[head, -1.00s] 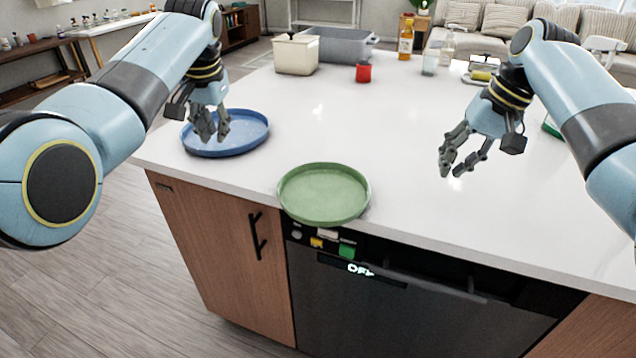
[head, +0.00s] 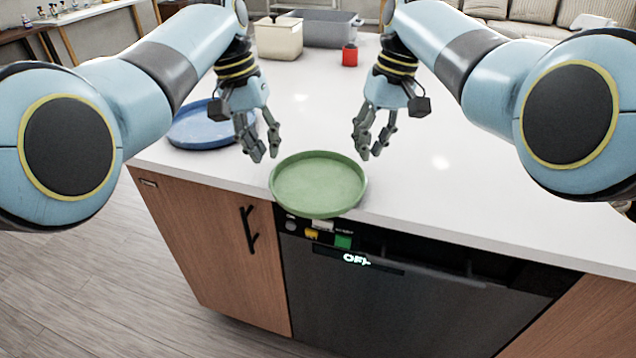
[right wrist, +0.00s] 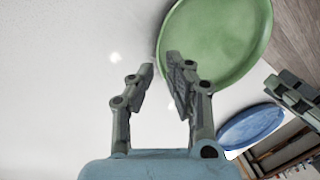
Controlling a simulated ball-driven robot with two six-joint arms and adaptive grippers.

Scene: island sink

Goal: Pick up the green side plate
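The green side plate (head: 318,185) lies at the front edge of the white island top and overhangs it slightly above the dishwasher. It also shows in the right wrist view (right wrist: 222,40). My left gripper (head: 265,152) is above the counter at the plate's far left side, fingers apart, holding nothing. My right gripper (head: 370,152) is above the counter at the plate's far right side, open and empty. In the right wrist view my right gripper (right wrist: 160,65) has its fingers apart, with the left fingertip off the plate and the right one overlapping its rim.
A blue plate (head: 205,128) lies to the left, partly behind my left gripper. A cream container (head: 278,38), a grey tub (head: 325,28) and a red cup (head: 350,55) stand at the back. The counter to the right of the green plate (head: 450,200) is clear.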

